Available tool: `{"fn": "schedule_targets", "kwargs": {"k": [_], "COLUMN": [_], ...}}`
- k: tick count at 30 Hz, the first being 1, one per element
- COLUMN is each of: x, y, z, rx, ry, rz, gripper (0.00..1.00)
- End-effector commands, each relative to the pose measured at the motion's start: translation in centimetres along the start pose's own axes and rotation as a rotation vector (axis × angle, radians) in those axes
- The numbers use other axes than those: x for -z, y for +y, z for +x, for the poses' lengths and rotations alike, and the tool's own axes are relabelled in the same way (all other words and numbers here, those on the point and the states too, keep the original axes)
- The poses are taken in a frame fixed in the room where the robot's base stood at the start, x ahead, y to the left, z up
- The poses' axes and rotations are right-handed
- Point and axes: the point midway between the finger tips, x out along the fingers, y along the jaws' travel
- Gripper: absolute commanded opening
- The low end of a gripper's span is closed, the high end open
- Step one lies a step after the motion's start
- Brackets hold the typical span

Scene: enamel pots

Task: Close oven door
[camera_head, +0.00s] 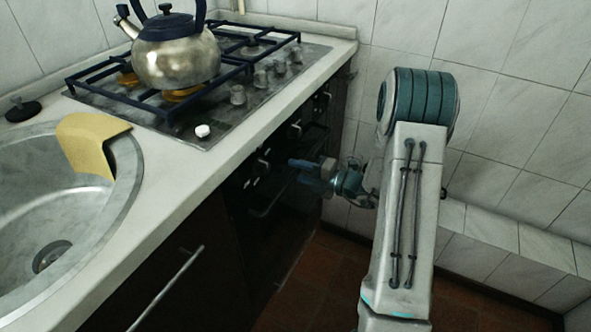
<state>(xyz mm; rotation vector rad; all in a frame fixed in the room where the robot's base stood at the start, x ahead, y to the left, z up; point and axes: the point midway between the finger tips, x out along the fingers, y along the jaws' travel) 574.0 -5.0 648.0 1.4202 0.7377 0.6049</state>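The oven (275,215) is built in under the hob, and its dark front is seen at a steep slant. A bar handle (268,205) shows on it, partly lost in the dark. I cannot tell how far the door stands from the oven body. My gripper (296,171) is in front of the oven's upper part, near the knobs and handle. Its two bluish fingers point left towards the oven front and look apart, with nothing seen between them. Whether they touch the door is too dark to tell.
A kettle (178,55) stands on the gas hob (205,128). A sink (75,215) with a yellow cloth (92,143) on its rim is at the left. A cabinet handle (165,288) sticks out at the lower left. A tiled wall (520,130) is at the right.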

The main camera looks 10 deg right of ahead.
Motion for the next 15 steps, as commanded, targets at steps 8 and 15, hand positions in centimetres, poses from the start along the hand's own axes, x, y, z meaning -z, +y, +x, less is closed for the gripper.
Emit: {"fn": "schedule_targets", "kwargs": {"k": [8, 15], "x": [-0.2, -0.1], "y": [0.1, -0.1], "z": [-6.6, -11.0], "rx": [0.005, 0.006], "ry": [-0.011, -0.007], "rz": [0.005, 0.005], "gripper": [0.33, 0.33]}}
